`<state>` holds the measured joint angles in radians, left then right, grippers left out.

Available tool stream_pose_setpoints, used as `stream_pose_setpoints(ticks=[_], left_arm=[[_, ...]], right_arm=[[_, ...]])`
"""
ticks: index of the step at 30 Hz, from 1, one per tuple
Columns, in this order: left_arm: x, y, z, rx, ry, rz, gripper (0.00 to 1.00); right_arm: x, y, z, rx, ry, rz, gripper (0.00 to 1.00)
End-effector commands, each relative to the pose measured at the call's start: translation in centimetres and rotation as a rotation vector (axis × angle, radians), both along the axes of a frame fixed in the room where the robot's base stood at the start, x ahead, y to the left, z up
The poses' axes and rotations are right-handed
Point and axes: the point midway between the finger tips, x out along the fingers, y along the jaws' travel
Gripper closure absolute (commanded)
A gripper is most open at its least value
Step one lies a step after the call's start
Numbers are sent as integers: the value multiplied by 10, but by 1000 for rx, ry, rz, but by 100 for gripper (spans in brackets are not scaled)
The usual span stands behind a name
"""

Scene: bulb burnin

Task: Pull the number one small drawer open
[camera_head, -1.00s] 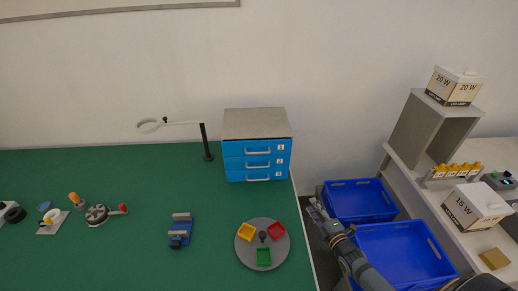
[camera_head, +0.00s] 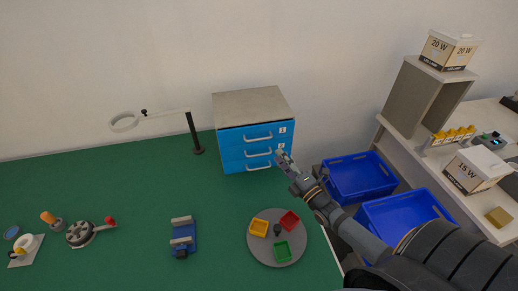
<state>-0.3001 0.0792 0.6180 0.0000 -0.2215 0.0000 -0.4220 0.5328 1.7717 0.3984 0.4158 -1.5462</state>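A small cabinet (camera_head: 252,104) with a grey top and blue drawers stands at the back right of the green table. The number one drawer (camera_head: 250,137) is the top one, with a white handle (camera_head: 257,138) and a label "1"; it looks shut. The drawers below it also look shut. My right gripper (camera_head: 281,157) is beside the lower right part of the drawer front, below the number one handle. It partly covers the lower labels. Whether its fingers are open is too small to tell. My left gripper is not in view.
A round grey tray (camera_head: 258,252) with coloured bins lies in front of the cabinet. A ring lamp (camera_head: 193,130) stands to its left. Blue crates (camera_head: 357,178) and a side table with boxes (camera_head: 476,170) are on the right. A blue vise (camera_head: 183,238) sits mid-table.

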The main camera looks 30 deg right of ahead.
Motion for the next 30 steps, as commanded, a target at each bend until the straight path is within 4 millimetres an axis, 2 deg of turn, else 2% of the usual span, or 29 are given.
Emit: stream_pose_setpoints(ticks=[1,3,5,8,11,13,15,22,30], left_arm=[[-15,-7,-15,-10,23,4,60],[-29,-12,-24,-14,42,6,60],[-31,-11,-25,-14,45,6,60],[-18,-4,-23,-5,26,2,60],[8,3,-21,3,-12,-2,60],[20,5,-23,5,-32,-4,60],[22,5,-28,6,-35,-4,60],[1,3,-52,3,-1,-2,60],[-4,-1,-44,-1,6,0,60]], right_arm=[[0,0,-13,0,-1,0,68],[1,0,-20,0,-1,0,68],[1,0,-22,0,-1,0,68],[1,0,-20,1,-1,0,68],[4,1,-19,1,-2,0,68],[12,2,-19,2,-5,1,68],[25,4,-17,2,-6,0,68],[77,11,-8,1,-7,-1,68],[100,15,0,3,-2,-1,68]])
